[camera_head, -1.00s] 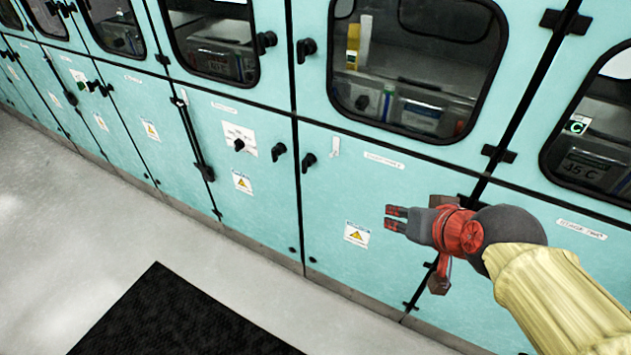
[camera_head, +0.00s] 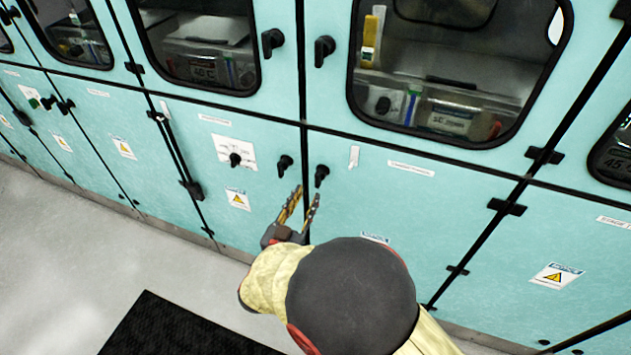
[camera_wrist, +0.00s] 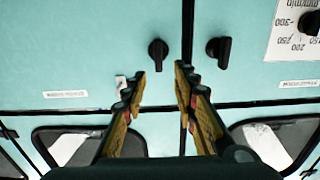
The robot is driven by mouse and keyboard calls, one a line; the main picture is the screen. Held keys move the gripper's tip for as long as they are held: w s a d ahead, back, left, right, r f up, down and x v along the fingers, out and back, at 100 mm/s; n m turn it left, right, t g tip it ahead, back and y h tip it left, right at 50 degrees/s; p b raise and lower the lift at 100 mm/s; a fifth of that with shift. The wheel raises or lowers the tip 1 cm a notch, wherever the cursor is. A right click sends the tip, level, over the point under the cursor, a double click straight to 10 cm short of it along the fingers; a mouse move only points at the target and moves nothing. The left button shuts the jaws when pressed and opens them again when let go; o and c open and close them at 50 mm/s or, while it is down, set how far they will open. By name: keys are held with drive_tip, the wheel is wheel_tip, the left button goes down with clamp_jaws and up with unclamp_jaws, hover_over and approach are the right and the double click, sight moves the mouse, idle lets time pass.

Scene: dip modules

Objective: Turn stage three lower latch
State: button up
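Two black lower latches flank the seam between two teal doors: a right one (camera_head: 321,175) and a left one (camera_head: 285,165). I cannot read which of them is stage three. My gripper (camera_head: 305,196) is open and empty, its fingers pointing up at the latches from just below. In the wrist view, which is upside down, the latch beside the white tag (camera_wrist: 158,54) lies just beyond and between my parted fingertips (camera_wrist: 160,71). The other latch (camera_wrist: 219,47) is outside them, to the right. Both latches look upright, and I see no contact.
Two upper latches (camera_head: 272,41) sit above on the windowed doors. A white dial plate (camera_head: 222,148) with a black knob is left of the latches. Black hinges (camera_head: 507,207) stick out at right. A black mat (camera_head: 180,330) lies on the open grey floor.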

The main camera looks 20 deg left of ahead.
sight(316, 179)
drive_tip(key=w, duration=0.2)
drive_tip(key=w+b, duration=0.1)
drive_tip(key=w, duration=0.1)
drive_tip(key=w+b, duration=0.1)
drive_tip(key=w, duration=0.1)
drive_tip(key=shift+d+f, duration=0.1)
drive_tip(key=shift+d, duration=0.25)
drive_tip(key=shift+w, duration=0.7)
drive_tip(key=c, duration=0.3)
drive_tip(key=c, duration=0.4)
clamp_jaws()
